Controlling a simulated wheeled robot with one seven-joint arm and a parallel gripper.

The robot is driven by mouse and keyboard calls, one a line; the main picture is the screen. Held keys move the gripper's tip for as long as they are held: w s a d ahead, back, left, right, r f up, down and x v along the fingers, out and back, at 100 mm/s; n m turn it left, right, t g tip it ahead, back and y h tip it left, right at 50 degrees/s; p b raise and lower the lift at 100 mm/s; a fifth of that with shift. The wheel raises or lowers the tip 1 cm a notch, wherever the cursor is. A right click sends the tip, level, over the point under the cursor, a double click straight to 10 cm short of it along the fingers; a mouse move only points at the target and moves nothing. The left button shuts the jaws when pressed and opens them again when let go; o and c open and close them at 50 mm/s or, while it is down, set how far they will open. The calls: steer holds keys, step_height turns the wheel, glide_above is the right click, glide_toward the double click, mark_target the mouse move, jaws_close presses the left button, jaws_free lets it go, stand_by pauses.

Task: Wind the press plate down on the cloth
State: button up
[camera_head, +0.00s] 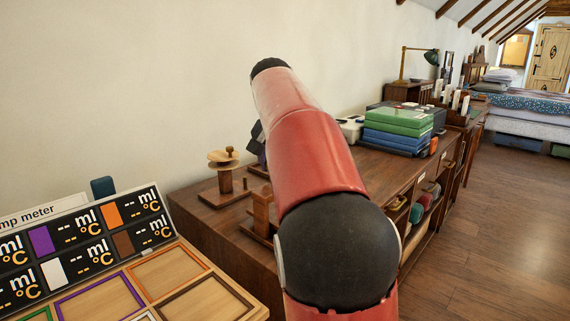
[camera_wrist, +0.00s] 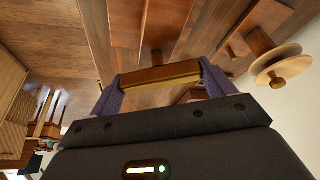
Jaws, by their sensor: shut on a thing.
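In the wrist view my gripper (camera_wrist: 160,82) has its two purple fingers at the ends of a brown wooden bar (camera_wrist: 158,74), shut on it. A short wooden post (camera_wrist: 156,57) meets the middle of the bar, like a press's handle and spindle. In the head view my arm covers most of the gripper; only a dark part of it (camera_head: 257,138) shows beside the arm. A wooden frame with an upright post (camera_head: 262,210) stands on the cabinet top, partly behind my arm. I cannot make out the press plate or the cloth in either view.
A wooden stand with a round disc (camera_head: 224,158) is left of the frame; it also shows in the wrist view (camera_wrist: 279,65). A meter board (camera_head: 80,245) and framed tray (camera_head: 165,285) are at front left. Green and blue boxes (camera_head: 398,128) sit farther back. Floor is clear at right.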

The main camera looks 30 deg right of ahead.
steer(key=o, duration=0.9)
steer(key=v, duration=0.7)
steer(key=shift+a+r, duration=0.15)
steer(key=shift+r, duration=0.2)
steer(key=shift+s, duration=0.1)
